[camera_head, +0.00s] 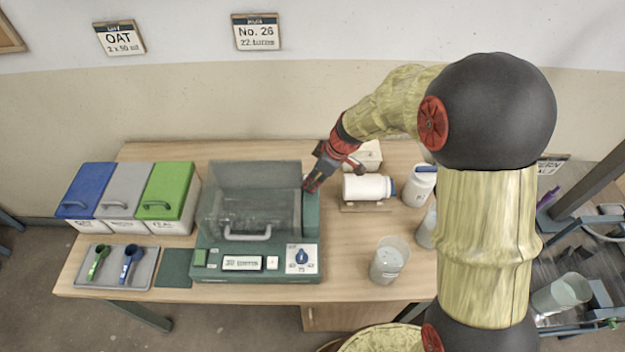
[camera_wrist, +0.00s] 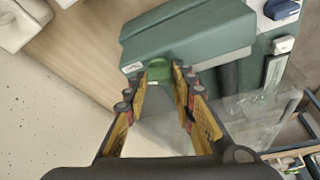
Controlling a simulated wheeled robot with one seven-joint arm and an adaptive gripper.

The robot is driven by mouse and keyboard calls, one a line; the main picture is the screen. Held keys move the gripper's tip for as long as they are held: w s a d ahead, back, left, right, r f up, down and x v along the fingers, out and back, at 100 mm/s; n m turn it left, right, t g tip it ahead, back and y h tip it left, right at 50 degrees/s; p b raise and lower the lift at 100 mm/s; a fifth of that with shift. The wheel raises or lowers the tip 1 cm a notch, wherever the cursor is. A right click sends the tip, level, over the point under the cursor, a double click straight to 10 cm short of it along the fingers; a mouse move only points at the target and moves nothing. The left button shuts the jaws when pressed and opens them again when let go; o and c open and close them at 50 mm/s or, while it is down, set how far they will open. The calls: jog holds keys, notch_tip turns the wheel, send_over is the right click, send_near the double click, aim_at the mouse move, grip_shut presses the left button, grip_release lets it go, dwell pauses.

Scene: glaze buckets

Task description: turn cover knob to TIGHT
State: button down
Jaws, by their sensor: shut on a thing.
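The green machine (camera_head: 258,274) stands in the middle of the table with a clear cover (camera_head: 245,190) over its top. My gripper (camera_head: 311,184) is at the machine's right rear side. In the wrist view its two fingers (camera_wrist: 174,80) are closed around a green round knob (camera_wrist: 180,70) on the side of the green housing (camera_wrist: 190,38). A small white label (camera_wrist: 132,67) sits beside the knob, too small to read. The knob's pointer cannot be made out. In the head view the knob is hidden by my gripper.
A white jar (camera_head: 367,187) lies on a wooden stand close to the right of my gripper, with a pale box (camera_head: 364,155) behind it. A blue dial (camera_head: 302,257) is on the machine's front. Lidded bins (camera_head: 170,190) stand left; a clear beaker (camera_head: 388,262) stands at front right.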

jog(key=c, duration=1.5)
grip_release()
jog(key=shift+c, duration=0.2)
jog(key=shift+o, duration=0.3)
jog(key=v, duration=0.8)
